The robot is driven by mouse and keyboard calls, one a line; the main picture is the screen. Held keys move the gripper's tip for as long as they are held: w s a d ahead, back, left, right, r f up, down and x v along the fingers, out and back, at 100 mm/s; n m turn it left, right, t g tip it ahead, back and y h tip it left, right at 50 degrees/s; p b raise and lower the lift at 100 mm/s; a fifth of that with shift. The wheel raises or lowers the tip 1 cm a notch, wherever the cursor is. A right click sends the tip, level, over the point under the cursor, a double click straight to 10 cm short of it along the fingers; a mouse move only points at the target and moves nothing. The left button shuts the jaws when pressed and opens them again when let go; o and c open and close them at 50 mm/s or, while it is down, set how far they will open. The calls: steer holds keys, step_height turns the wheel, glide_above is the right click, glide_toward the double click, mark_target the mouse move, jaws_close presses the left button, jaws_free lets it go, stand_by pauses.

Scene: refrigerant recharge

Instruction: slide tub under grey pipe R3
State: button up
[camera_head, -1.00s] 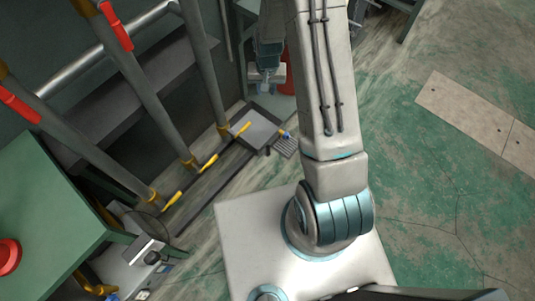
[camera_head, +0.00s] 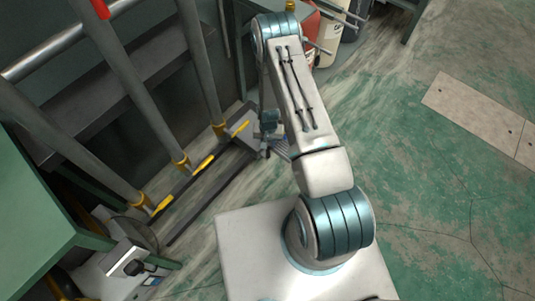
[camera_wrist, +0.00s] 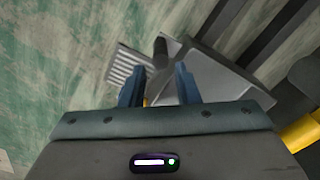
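The tub is a shallow grey tray (camera_head: 252,135) on the floor near the foot of the farthest grey pipe (camera_head: 202,70). In the wrist view its grey floor (camera_wrist: 215,82) lies just past my fingers, with a dark upright handle (camera_wrist: 160,47) at its near corner. My gripper (camera_wrist: 160,72) is open, its two blue fingers on either side of the handle's line. I cannot tell whether the handle is between the fingertips or beyond them. In the head view my gripper (camera_head: 268,128) is low beside the tub, hiding part of it. I see no readable R3 label.
Other grey pipes (camera_head: 115,60) with yellow collars stand left, and yellow levers (camera_head: 207,162) lie along a dark floor rail (camera_head: 210,195). A slotted grate (camera_wrist: 127,68) adjoins the tub. A green cabinet (camera_head: 35,215) is at left.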

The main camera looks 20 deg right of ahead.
mark_target(268, 152)
step_height(268, 152, down, 9)
steer(key=shift+r+b, duration=0.1)
steer(key=shift+b, duration=1.1)
